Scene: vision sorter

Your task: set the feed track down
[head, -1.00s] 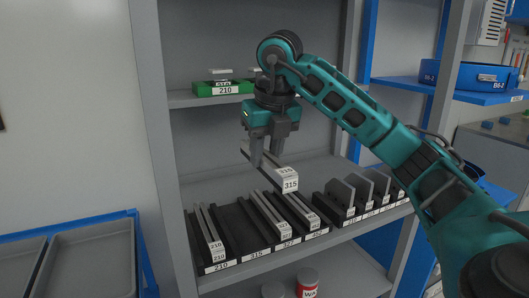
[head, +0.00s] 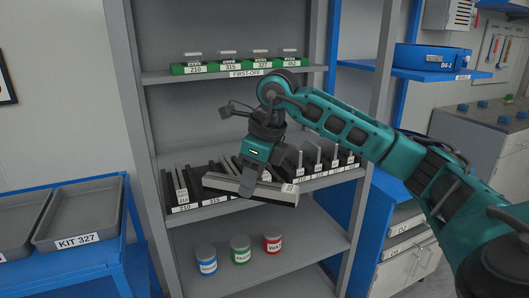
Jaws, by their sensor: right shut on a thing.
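My right gripper (head: 254,186) is shut on a long pale feed track (head: 283,194) with a label at its right end. The track lies across the picture, sloping slightly down to the right, in front of the middle shelf (head: 185,157). Black slotted holders (head: 179,209) stand on that shelf. The leftmost holds pale tracks and is labelled 210; the label 315 shows beside it. The held track and gripper hide much of the holders behind, so I cannot tell whether the track touches them. My left gripper is out of view.
Green labelled blocks (head: 242,66) stand on the shelf above. Blue, green and red labelled cans (head: 207,260) stand on the shelf below. A grey KIT 327 tray (head: 78,239) is at the left. Blue shelving and a blue box (head: 432,57) are at the right.

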